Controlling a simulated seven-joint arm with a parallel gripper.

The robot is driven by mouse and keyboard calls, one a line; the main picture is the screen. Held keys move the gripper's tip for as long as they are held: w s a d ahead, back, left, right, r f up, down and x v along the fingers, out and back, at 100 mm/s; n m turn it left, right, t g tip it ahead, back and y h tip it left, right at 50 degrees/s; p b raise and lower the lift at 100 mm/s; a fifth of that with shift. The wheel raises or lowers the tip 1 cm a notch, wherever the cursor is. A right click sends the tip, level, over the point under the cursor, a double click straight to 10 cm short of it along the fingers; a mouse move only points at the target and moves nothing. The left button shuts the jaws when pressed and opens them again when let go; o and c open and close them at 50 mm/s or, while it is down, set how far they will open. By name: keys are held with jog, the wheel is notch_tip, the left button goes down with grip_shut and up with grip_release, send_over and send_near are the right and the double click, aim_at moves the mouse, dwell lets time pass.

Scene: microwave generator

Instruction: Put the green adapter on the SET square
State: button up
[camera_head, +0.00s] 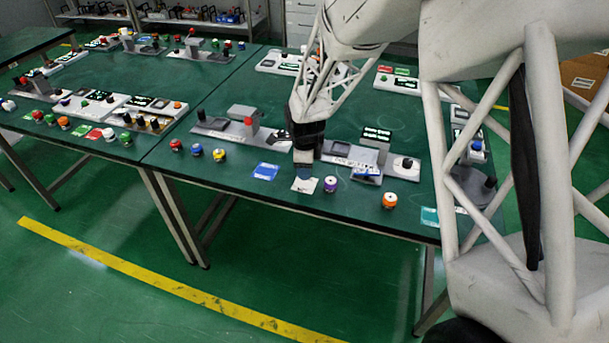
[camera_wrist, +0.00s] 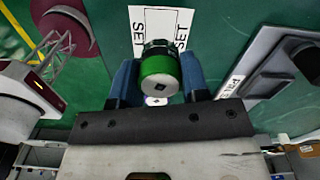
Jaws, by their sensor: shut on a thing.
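The green adapter (camera_wrist: 158,66), a short round piece with a grey end face, sits between the two blue fingers of my gripper (camera_wrist: 158,82) in the wrist view. My gripper is shut on it. The white SET square (camera_wrist: 160,14) lies on the green table just beyond the adapter, which covers part of it. In the head view my gripper (camera_head: 304,158) points down directly over the pale SET square (camera_head: 304,185). The adapter is hard to make out there. Whether it touches the square I cannot tell.
A blue card (camera_head: 265,171) lies left of the square. A purple adapter (camera_head: 330,184) stands close on its right, with an orange one (camera_head: 389,200) farther right. A grey device (camera_head: 370,158) stands behind. Red, blue and yellow adapters (camera_head: 198,150) stand to the left.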

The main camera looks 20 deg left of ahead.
jog(key=shift+f, duration=1.65)
jog(key=shift+f, duration=0.15)
jog(key=o, duration=1.1)
notch_tip(320, 180, up, 12)
jog(key=shift+r, duration=0.15)
